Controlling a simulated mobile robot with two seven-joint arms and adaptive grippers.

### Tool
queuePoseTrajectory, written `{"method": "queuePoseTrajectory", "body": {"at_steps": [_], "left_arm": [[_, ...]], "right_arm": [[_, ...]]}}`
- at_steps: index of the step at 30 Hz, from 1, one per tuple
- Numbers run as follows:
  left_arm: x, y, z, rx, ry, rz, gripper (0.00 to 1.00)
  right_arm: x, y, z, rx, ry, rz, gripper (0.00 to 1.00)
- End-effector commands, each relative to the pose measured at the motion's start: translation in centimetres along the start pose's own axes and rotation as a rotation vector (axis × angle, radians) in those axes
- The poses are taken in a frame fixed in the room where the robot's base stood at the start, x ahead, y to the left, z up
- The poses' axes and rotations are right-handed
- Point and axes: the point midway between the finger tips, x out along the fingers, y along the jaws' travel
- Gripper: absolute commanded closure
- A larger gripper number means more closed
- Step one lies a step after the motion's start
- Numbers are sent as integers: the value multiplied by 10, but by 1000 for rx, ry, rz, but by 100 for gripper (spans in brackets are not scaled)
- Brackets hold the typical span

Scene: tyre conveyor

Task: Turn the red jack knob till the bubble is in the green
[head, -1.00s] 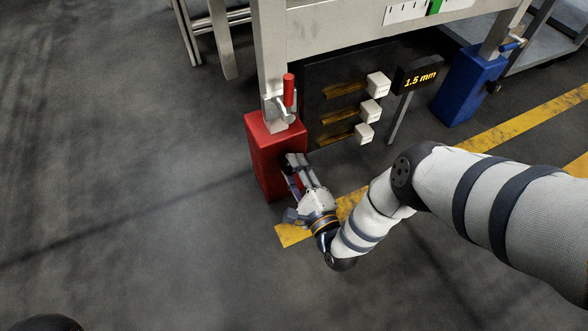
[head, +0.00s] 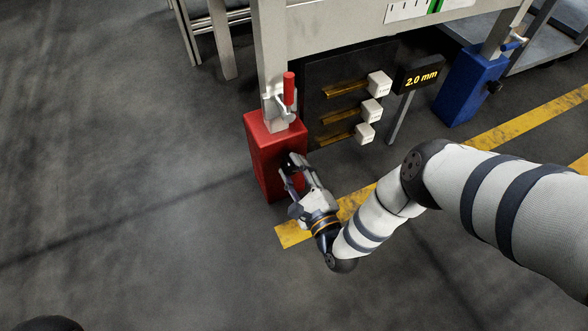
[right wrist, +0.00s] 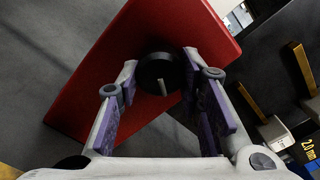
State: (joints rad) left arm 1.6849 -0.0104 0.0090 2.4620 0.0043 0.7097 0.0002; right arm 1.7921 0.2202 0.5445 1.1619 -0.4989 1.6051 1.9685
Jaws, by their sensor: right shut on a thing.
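The red jack (head: 262,150) stands under the near leg of the metal frame. Its black round knob with a pale mark (right wrist: 154,70) shows on the red face in the right wrist view. My right gripper (head: 293,170) is at the jack's right side in the head view. It is shut on the knob, one finger on each side; the fingers also show in the right wrist view (right wrist: 160,88). The display (head: 421,78) reads 2.0 mm. A green-and-white strip (head: 436,6) is cut off at the top edge; I see no bubble. My left gripper is not in view.
A blue jack (head: 468,88) stands under the other leg. A red-handled clamp (head: 288,92) sits above the red jack. White blocks on yellow bars (head: 372,110) stick out close behind my gripper. The floor to the left is clear.

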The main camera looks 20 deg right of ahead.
Motion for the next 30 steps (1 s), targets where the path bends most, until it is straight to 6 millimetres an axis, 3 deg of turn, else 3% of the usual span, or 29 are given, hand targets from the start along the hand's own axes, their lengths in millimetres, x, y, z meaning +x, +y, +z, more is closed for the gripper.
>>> {"method": "queuePoseTrajectory", "body": {"at_steps": [3,4,6,17,27,30], "left_arm": [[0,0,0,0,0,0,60],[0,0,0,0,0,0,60],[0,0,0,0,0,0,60],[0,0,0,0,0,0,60],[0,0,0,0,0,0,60],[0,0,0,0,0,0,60]], "right_arm": [[0,1,2,1,-4,2,94],[0,1,2,1,-4,2,62],[0,1,2,1,-4,2,46],[-7,1,0,0,0,3,46],[-92,1,0,1,2,4,46],[-109,1,0,0,0,4,46]]}}
